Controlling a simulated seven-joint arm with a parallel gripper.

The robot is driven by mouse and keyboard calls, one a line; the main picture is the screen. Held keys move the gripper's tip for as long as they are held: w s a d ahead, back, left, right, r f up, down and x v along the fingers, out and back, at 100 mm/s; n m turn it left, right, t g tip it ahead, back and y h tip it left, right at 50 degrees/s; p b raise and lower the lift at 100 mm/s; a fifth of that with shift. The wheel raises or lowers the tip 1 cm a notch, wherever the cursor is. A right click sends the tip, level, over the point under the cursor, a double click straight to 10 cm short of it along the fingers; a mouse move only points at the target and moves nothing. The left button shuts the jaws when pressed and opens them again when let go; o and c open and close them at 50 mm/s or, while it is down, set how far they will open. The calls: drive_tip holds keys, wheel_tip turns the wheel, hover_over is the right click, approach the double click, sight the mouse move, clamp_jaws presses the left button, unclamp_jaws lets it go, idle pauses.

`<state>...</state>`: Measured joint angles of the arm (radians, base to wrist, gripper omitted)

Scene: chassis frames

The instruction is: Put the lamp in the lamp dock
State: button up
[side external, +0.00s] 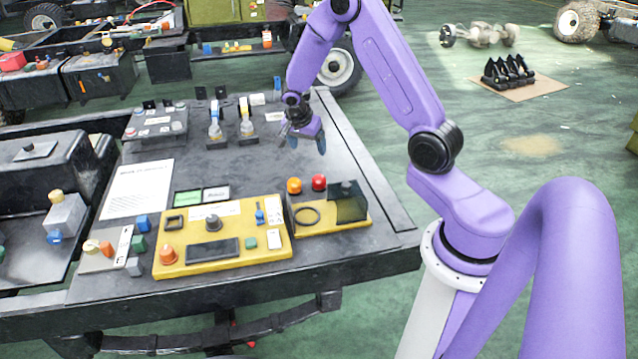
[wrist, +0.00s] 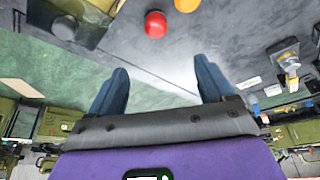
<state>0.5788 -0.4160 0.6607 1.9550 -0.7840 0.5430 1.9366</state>
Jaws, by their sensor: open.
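A red dome (side external: 319,183) and an orange dome (side external: 294,186), which look like lamps, stand side by side on the dark table, behind a small yellow base (side external: 335,228). That base has a dark ring (side external: 307,216) and a dark box (side external: 347,201); I cannot tell whether it is the lamp dock. My gripper (side external: 303,138) is open and empty, above the table and behind both domes. In the wrist view, the red dome (wrist: 156,24) and the orange dome (wrist: 187,4) lie beyond the open blue fingers (wrist: 162,66), apart from them.
A yellow control panel (side external: 222,238) with knobs, an orange button and a screen sits left of the domes. A white sheet (side external: 137,189) lies further left. Upright levers (side external: 246,122) stand at the back left. The table between gripper and domes is clear.

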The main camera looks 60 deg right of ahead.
approach(319, 177)
drive_tip(key=x, duration=0.5)
drive_tip(key=shift+w+d, duration=0.25)
drive_tip(key=shift+w, duration=0.15)
drive_tip(key=shift+s+x, duration=0.15)
drive_tip(key=shift+x, duration=1.15)
drive_tip(key=shift+s+x, duration=0.15)
drive_tip(key=shift+x, duration=1.15)
drive_tip(key=shift+a, duration=0.15)
drive_tip(key=c, duration=1.2)
wheel_tip(319, 177, up, 9)
drive_tip(key=shift+r, duration=0.25)
drive_tip(key=shift+c, duration=0.2)
drive_tip(key=a+r+n+t+y, duration=0.1)
drive_tip(key=a+r+n, duration=0.25)
drive_tip(key=a, duration=0.35)
drive_tip(key=a+r+n+t, duration=0.2)
drive_tip(key=a+r+n, duration=0.15)
drive_tip(key=a, duration=0.35)
drive_tip(key=s+a+r+n+y, duration=0.3)
drive_tip(key=s+a+n, duration=0.6)
drive_tip(key=a, duration=0.4)
drive_tip(key=shift+s+r+t, duration=0.35)
drive_tip(key=shift+t, duration=0.05)
